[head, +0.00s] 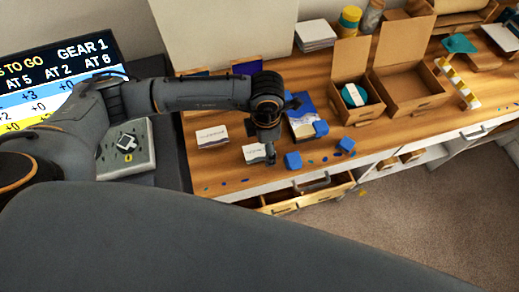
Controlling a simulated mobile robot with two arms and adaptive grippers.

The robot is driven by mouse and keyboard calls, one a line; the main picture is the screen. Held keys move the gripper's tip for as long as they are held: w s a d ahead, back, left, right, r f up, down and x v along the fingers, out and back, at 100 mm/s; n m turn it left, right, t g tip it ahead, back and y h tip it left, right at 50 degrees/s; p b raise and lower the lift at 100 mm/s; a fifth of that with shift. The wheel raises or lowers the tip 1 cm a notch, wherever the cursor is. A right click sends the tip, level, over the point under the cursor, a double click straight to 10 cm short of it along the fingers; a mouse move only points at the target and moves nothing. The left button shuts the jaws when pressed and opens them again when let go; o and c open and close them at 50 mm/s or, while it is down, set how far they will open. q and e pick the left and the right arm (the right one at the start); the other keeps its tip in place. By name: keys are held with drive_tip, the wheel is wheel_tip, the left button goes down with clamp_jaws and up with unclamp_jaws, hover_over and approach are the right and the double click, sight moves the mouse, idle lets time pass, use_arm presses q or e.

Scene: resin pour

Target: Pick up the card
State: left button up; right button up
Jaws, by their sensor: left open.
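Two small white cards with faint print lie on the wooden bench top: one card (212,136) at the left, and a second card (251,153) right below my left gripper. I cannot tell which is the task's card. My left gripper (270,154) points down at the right edge of the second card, its jaws open and partly hidden by the wrist. I cannot tell if a fingertip touches the card. My right gripper is not in view.
Blue blocks (293,161) and a blue-and-white booklet (301,125) lie right of the gripper. Blue droplets dot the front edge, above an open drawer (308,196). Open cardboard boxes (405,85) stand farther right. A screen (60,65) is at the left.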

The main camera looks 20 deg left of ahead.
use_arm(q)
drive_tip(key=shift+f+b, duration=0.2)
drive_tip(key=shift+b, duration=0.1)
idle(0.4)
drive_tip(key=c, duration=0.8)
